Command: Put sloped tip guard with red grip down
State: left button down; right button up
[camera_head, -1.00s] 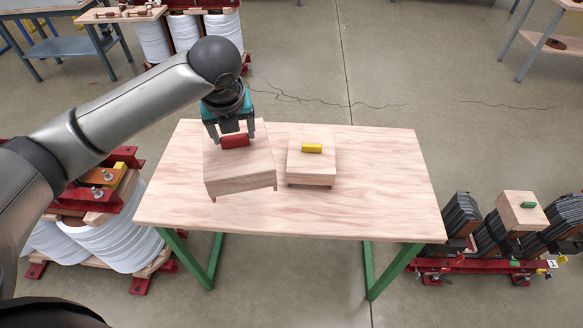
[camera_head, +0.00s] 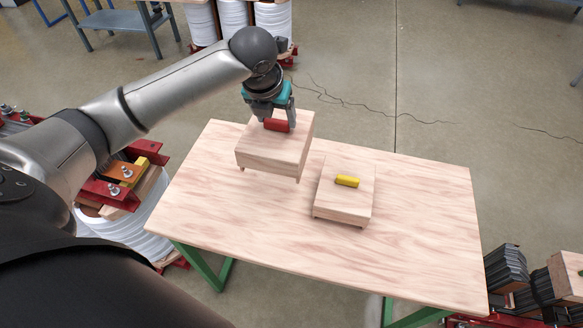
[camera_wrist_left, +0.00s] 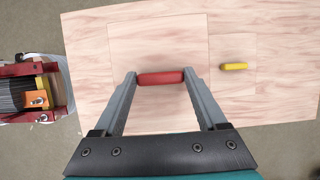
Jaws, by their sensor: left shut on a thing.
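The sloped tip guard (camera_head: 275,150) is a pale wooden block with a red grip (camera_head: 276,125) on top. My left gripper (camera_head: 277,122) is shut on the red grip and holds the guard over the far left part of the wooden table (camera_head: 420,235). The guard looks a little above the table top, slightly tilted in the picture. In the left wrist view the red grip (camera_wrist_left: 160,78) lies between the two fingertips, and the guard's pale top (camera_wrist_left: 160,50) blends with the table. My right gripper is not in view.
A second wooden block with a yellow grip (camera_head: 347,181) stands on the table just right of the held guard. The table's right part and front are clear. Coil stacks (camera_head: 125,180) stand left of the table, and dark cores (camera_head: 508,270) stand at its right.

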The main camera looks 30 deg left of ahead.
aim_at(270, 145)
pick_arm(q)
notch_tip(270, 145, down, 15)
jog(key=b, duration=0.3)
jog(key=shift+w, duration=0.1)
grip_release()
jog(key=shift+f, duration=0.1)
jog(key=p+v, duration=0.3)
jog(key=v, duration=0.9)
